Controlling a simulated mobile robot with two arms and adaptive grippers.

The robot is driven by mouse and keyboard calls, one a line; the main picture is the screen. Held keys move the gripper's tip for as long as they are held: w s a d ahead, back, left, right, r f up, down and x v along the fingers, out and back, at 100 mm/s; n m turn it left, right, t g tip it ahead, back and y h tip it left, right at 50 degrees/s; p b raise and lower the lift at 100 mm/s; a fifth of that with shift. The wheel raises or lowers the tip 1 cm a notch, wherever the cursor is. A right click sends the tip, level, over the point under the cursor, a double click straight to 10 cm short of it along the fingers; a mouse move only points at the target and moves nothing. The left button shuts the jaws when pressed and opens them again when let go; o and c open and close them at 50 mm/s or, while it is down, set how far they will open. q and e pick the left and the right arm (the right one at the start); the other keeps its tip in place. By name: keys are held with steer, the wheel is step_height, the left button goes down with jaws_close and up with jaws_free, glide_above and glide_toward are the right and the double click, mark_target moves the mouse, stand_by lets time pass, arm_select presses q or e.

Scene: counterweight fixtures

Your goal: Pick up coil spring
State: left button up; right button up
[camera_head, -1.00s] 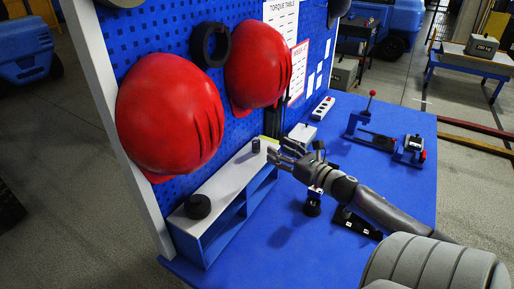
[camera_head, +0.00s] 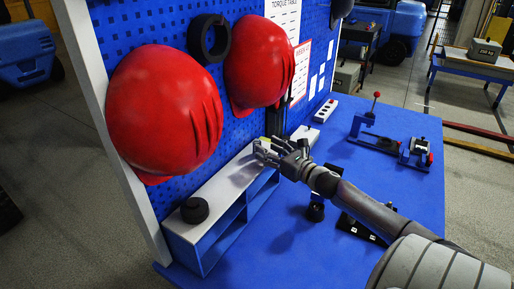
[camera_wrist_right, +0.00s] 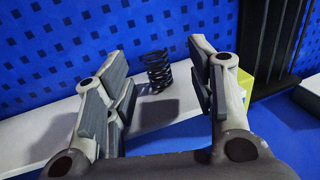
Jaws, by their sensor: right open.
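The dark coil spring (camera_wrist_right: 158,70) stands upright on the white shelf top (camera_wrist_right: 60,135) in the right wrist view. It lies between and beyond the two open fingers of my right gripper (camera_wrist_right: 160,85), closer to the right finger, with no clear contact. In the head view my right gripper (camera_head: 266,153) is over the far end of the white shelf top (camera_head: 222,188), and I cannot make out the spring behind its fingers. My left gripper does not show.
A black round part (camera_head: 195,210) sits at the shelf's near end. Red helmets (camera_head: 165,115) (camera_head: 260,62) and a black ring (camera_head: 209,40) hang on the blue pegboard. A yellow item (camera_wrist_right: 246,85) stands right of the gripper. A red-knobbed fixture (camera_head: 375,125) stands on the blue bench.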

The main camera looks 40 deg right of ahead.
mark_target(257, 142)
steer(key=shift+w+r, duration=0.15)
steer(key=shift+w, duration=0.1)
steer(key=w, duration=0.1)
steer(key=w+p, duration=0.1)
steer(key=w, duration=0.1)
steer(key=shift+w+a+p, duration=0.25)
steer(key=shift+w+p, duration=0.1)
steer(key=shift+w, duration=0.55)
steer(key=shift+c, duration=0.4)
steer(key=c, duration=0.9)
